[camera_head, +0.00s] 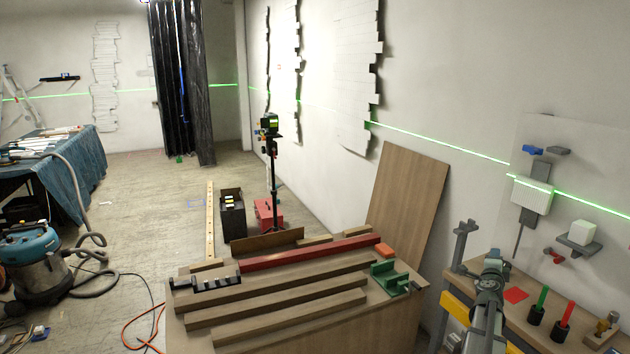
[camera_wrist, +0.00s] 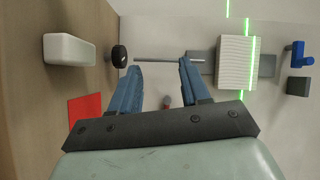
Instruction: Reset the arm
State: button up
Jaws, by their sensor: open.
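My gripper (camera_wrist: 160,65) shows in the wrist view with two blue fingers spread apart and nothing held between them. A dull reddish object shows in the gap between the fingers, partly hidden. In the head view my grey arm stands at the lower right, over the small workbench; the fingers cannot be made out there. A red square (camera_wrist: 87,117) lies on the wooden bench top left of the fingers, and it also shows in the head view (camera_head: 515,295).
A white ribbed block (camera_wrist: 236,62) and a thin grey rod (camera_wrist: 170,60) are on the wall panel beyond the fingers. Black holders with a green rod (camera_head: 541,303) and a red rod (camera_head: 567,315) stand on the bench. A table with wooden beams (camera_head: 280,292) is to the left.

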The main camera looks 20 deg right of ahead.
jog(key=s+a+f+n+g+y, duration=0.25)
jog(key=a+f+n+y, duration=0.55)
jog(key=a+f, duration=0.75)
jog(key=s+a+f+n+g+y, duration=0.25)
jog(key=a+f+n+y, duration=0.5)
jog(key=a+f, duration=0.8)
jog(key=s+a+f+n+g, duration=0.3)
jog(key=s+a+f, duration=0.3)
jog(key=a, duration=0.7)
jog(key=s+a+f+n+g, duration=0.4)
jog(key=s+a+f, duration=0.3)
jog(key=a, duration=0.6)
jog(key=s+a+f+n+g, duration=0.4)
jog(key=s+a+f, duration=0.3)
jog(key=s+a, duration=0.3)
jog(key=a+h, duration=0.1)
jog(key=a, duration=0.3)
jog(key=shift+s+n, duration=0.35)
